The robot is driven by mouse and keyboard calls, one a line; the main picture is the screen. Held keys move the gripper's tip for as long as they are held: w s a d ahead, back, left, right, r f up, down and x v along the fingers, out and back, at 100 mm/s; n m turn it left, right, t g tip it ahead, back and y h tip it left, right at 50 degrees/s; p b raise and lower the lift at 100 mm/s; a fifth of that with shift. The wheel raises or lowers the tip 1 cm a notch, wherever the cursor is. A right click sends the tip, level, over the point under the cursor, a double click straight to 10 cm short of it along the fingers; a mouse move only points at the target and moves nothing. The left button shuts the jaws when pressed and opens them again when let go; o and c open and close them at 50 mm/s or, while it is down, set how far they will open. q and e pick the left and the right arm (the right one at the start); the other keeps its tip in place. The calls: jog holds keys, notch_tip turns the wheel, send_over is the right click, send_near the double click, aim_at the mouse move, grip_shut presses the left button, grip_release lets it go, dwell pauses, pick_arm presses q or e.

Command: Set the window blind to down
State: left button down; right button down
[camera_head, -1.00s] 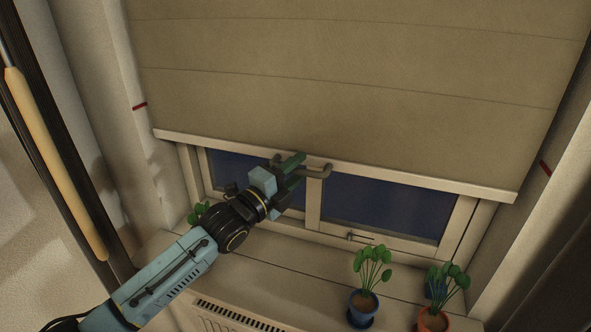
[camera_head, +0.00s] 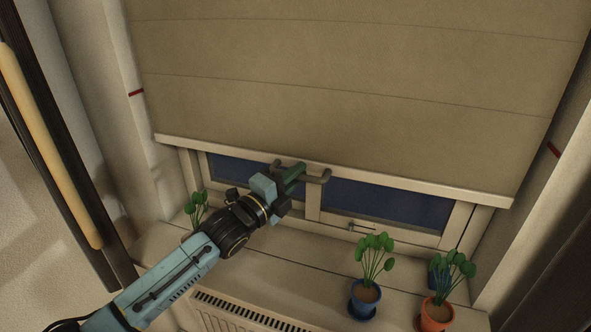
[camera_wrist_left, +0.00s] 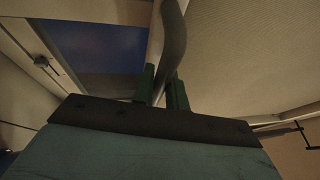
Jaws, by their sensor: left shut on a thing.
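The beige window blind (camera_head: 340,95) hangs over most of the window, its pale bottom bar (camera_head: 420,184) across the upper part of the panes. Only a strip of dark glass (camera_head: 385,208) shows below the bar. A grey bow handle (camera_head: 322,178) sits at the middle of the bar. My left gripper (camera_head: 291,174) comes in from the lower left, its green fingers closed on the handle. In the left wrist view the handle (camera_wrist_left: 174,42) passes between the two fingers (camera_wrist_left: 163,90). My right gripper is not in view.
Potted plants stand on the sill: a blue pot (camera_head: 364,300) and an orange pot (camera_head: 437,314) at right, and leaves (camera_head: 195,209) behind my arm. A window latch (camera_head: 362,227) is below the blind. Red marks (camera_head: 136,93) (camera_head: 553,150) are on the side walls, above the bar's ends.

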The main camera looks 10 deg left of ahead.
pick_arm(q)
notch_tip(320, 180, down, 18)
jog(key=b, duration=1)
jog(key=shift+b, duration=0.4)
jog(key=shift+r, duration=0.1)
jog(key=c, duration=1.4)
grip_release()
jog(key=shift+s+a, duration=0.1)
jog(key=v, duration=1.3)
